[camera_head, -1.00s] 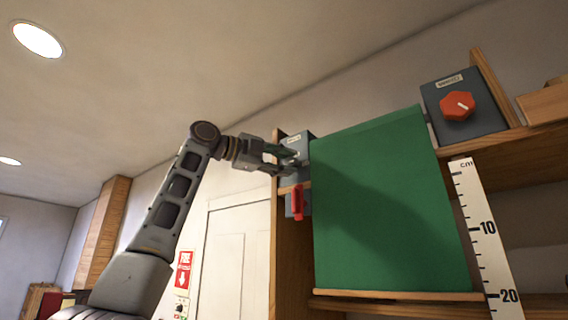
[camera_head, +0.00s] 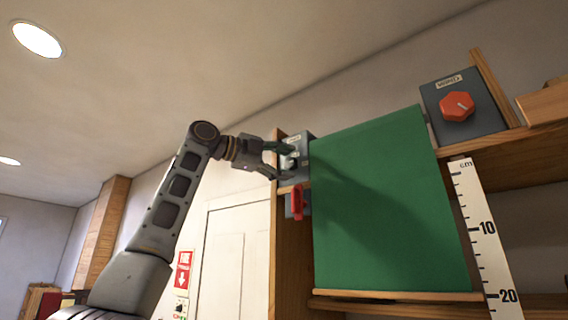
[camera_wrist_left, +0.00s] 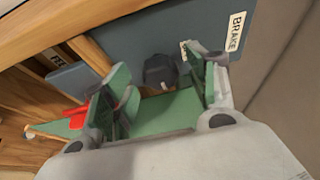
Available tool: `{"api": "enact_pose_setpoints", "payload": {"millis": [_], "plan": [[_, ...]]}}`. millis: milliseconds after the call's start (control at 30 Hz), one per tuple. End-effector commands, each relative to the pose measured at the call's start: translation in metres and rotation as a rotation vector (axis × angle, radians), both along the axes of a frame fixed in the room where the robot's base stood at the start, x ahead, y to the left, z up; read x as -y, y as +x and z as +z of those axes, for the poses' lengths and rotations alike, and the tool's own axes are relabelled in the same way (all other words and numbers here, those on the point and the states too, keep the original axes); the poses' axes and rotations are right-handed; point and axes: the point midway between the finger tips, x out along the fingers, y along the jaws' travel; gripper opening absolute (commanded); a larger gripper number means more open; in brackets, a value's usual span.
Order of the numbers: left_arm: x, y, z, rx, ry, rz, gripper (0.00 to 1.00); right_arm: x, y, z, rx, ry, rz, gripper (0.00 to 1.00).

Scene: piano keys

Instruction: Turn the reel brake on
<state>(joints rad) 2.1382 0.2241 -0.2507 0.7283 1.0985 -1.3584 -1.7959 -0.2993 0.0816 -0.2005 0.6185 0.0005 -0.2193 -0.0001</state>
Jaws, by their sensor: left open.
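The brake box is a grey panel (camera_wrist_left: 150,35) with a label reading BRAKE (camera_wrist_left: 236,31) in the left wrist view. A dark knob-like part (camera_wrist_left: 159,71) stands out from it. A second small white label beside it is partly hidden by a finger. In the head view the grey box (camera_head: 301,140) sits at the shelf's left end. My left gripper (camera_head: 280,159) is open in front of it. In the left wrist view its green-padded fingers (camera_wrist_left: 168,88) stand either side of the dark part, apart from each other and holding nothing. My right gripper is not in view.
A red handle (camera_head: 298,203) on a smaller grey box hangs just below the brake box. A green panel (camera_head: 375,205) stands close on the right. Further right are a grey box with a red-orange knob (camera_head: 457,107) and a ruler (camera_head: 481,230). Left of the shelf is open room.

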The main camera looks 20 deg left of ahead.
Motion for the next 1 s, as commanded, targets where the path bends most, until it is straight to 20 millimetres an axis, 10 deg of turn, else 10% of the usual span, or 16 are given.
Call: {"api": "enact_pose_setpoints", "payload": {"millis": [1000], "plan": [[-0.074, -0.081, 0.0, 0.001, 0.001, 0.001, 0.58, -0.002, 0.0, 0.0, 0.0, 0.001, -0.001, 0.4]]}}
